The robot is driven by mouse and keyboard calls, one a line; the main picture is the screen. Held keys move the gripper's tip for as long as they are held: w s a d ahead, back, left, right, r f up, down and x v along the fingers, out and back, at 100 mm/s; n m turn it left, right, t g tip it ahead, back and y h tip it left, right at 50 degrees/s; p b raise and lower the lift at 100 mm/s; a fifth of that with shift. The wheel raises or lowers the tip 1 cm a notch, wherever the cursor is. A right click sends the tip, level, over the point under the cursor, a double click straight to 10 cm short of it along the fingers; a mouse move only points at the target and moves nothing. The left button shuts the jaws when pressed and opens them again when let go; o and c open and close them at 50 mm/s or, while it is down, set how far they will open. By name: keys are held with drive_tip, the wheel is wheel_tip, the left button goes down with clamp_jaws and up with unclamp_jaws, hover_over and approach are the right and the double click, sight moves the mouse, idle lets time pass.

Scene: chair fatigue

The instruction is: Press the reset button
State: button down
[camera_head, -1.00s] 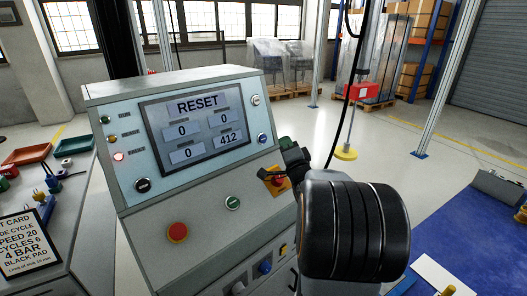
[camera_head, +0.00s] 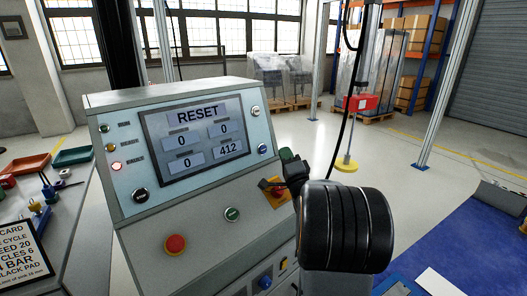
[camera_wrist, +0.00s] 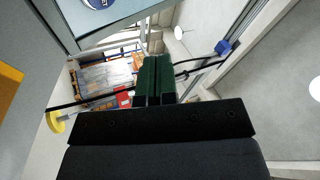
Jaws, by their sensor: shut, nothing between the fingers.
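The control panel (camera_head: 215,194) of a grey console faces me, with a screen (camera_head: 194,136) reading RESET, several zeros and 412. A blue button (camera_head: 262,149) is at its right edge, below a white one (camera_head: 255,110). A black button (camera_head: 140,195) and a green one (camera_head: 232,214) sit lower. Their labels are too small to read, so I cannot tell which is the reset button. My gripper (camera_head: 287,155), with green fingers, is shut and empty just right of the blue button, apparently apart from it. The fingers show in the wrist view (camera_wrist: 155,80); a blue disc (camera_wrist: 97,2) is cut off at its top.
A red mushroom button (camera_head: 175,244) and a red switch on a yellow plate (camera_head: 275,192) are on the lower slope, the switch close below my gripper. A black cable hangs right of my gripper. A blue-topped surface (camera_head: 462,240) lies right.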

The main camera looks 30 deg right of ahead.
drive_tip(key=shift+w+a+f+b, duration=0.15)
drive_tip(key=shift+w+f+b, duration=0.1)
drive_tip(key=shift+w, duration=0.75)
drive_tip(key=shift+w+a+f+b, duration=0.15)
drive_tip(key=shift+w+f, duration=0.1)
drive_tip(key=shift+w, duration=0.7)
drive_tip(key=shift+w+a+f+b, duration=0.15)
drive_tip(key=shift+w+f, duration=0.1)
drive_tip(key=shift+w, duration=0.75)
drive_tip(key=shift+w+f+b, duration=0.1)
drive_tip(key=shift+w+b, duration=0.3)
drive_tip(key=shift+w+a+f+b, duration=0.1)
drive_tip(key=shift+w+b, duration=0.2)
drive_tip(key=shift+w, duration=0.05)
idle(0.5)
drive_tip(key=shift+s, duration=0.1)
drive_tip(key=shift+s+r, duration=0.2)
drive_tip(key=shift+s, duration=0.45)
drive_tip(key=shift+s+d+r+b, duration=0.15)
drive_tip(key=shift+s+r, duration=0.05)
drive_tip(key=shift+s, duration=0.6)
drive_tip(key=shift+s+d+r+b, duration=0.1)
drive_tip(key=shift+s+d+r, duration=0.1)
drive_tip(key=shift+s, duration=0.65)
drive_tip(key=shift+s+d+r+b, duration=0.15)
drive_tip(key=shift+s+r, duration=0.05)
drive_tip(key=shift+s, duration=0.6)
